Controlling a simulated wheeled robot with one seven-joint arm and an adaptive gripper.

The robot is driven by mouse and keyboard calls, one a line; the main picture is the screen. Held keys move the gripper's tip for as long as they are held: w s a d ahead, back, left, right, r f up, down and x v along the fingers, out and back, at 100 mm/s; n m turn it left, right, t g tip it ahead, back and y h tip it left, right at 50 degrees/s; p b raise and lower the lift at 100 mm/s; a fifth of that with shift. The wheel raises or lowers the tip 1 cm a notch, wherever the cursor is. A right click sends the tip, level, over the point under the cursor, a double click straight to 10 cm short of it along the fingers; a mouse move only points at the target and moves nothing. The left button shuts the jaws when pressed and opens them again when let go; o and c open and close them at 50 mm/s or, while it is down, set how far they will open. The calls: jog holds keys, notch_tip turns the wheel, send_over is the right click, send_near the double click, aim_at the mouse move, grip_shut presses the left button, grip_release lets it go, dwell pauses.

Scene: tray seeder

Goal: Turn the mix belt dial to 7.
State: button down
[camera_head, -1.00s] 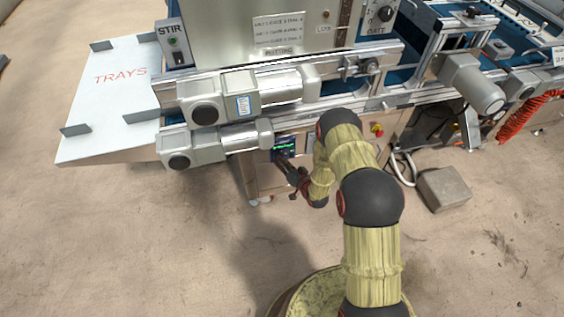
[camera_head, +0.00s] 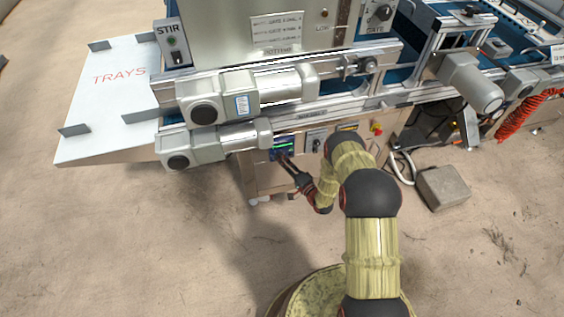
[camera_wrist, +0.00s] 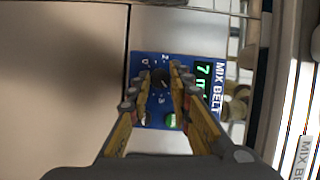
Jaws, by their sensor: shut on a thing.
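The mix belt dial (camera_wrist: 160,78) is a dark knob on a blue panel (camera_wrist: 140,62) lettered MIX BELT, seen sideways in the wrist view. My gripper (camera_wrist: 160,82) is shut on the dial, with one finger on each side of it. The dial's pointer and part of the scale are hidden or too small to read. The green display (camera_wrist: 203,72) beside it shows a 7, with the rest of its text partly covered by a finger. In the head view the blue panel (camera_head: 283,145) sits under the lower motor, with my gripper (camera_head: 284,161) at it.
A green button (camera_wrist: 170,120) is close to the fingers on the same panel. Grey motors (camera_head: 225,140) and rails overhang the panel. Another control plate (camera_head: 316,140) and a red knob (camera_head: 376,128) are to its right. The floor in front is clear.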

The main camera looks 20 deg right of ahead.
jog(key=shift+f+m, duration=0.1)
jog(key=shift+m, duration=0.4)
jog(key=c, duration=1.6)
grip_release()
jog(key=v, duration=1.2)
jog(key=shift+f, duration=0.15)
